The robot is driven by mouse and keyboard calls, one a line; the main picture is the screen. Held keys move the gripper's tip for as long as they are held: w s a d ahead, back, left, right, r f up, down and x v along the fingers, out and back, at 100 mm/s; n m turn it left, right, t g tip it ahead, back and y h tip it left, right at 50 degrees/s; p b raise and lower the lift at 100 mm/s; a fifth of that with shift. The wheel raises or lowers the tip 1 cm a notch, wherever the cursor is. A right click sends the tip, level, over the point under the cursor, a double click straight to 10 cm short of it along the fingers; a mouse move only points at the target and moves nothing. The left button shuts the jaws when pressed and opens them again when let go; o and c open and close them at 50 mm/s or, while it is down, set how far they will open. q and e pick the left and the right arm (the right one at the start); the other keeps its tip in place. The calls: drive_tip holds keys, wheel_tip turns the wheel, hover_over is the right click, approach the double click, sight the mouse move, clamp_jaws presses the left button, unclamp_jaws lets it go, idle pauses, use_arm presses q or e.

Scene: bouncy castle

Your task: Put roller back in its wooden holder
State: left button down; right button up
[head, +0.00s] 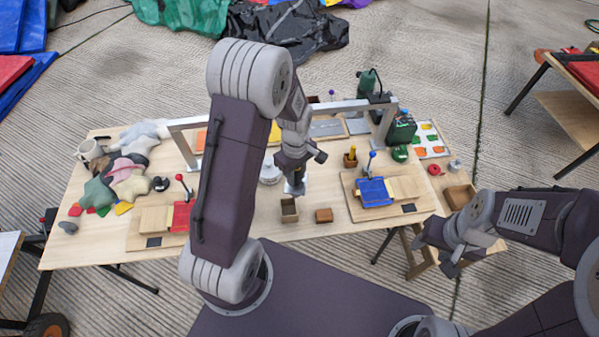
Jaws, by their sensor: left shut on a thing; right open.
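My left gripper (297,172) is over the middle of the wooden table, pointing down. It is shut on a small grey-white thing (294,187), which seems to be the roller; the fingers and arm hide most of it. A small open-topped wooden holder (290,212) stands just below it in the picture, near the table's front edge. The held thing appears above the holder; I cannot tell if they touch. My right gripper (449,263) is open and empty, off the table's front right corner.
A brown wooden block (324,215) sits right of the holder. A board with a blue piece (374,191) lies further right, another with a red piece (181,217) at left. A grey metal frame (350,106) spans the table behind. Fabric patches (130,180) lie at left.

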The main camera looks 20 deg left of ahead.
sight(286, 185)
use_arm(q)
drive_tip(key=a+f+n, duration=0.1)
drive_tip(key=s+a+f+n+p, duration=0.1)
drive_tip(key=n, duration=0.1)
drive_tip(key=shift+s+a+f, duration=0.2)
drive_tip(key=shift+s+f, duration=0.05)
drive_tip(key=shift+s, duration=0.15)
drive_tip(key=shift+s+f, duration=0.15)
drive_tip(key=shift+f+b, duration=0.3)
drive_tip(key=shift+b, duration=0.05)
wheel_tip(286, 185, down, 4)
drive_tip(key=b, duration=0.3)
drive_tip(key=shift+r, duration=0.2)
drive_tip(key=shift+f, duration=0.15)
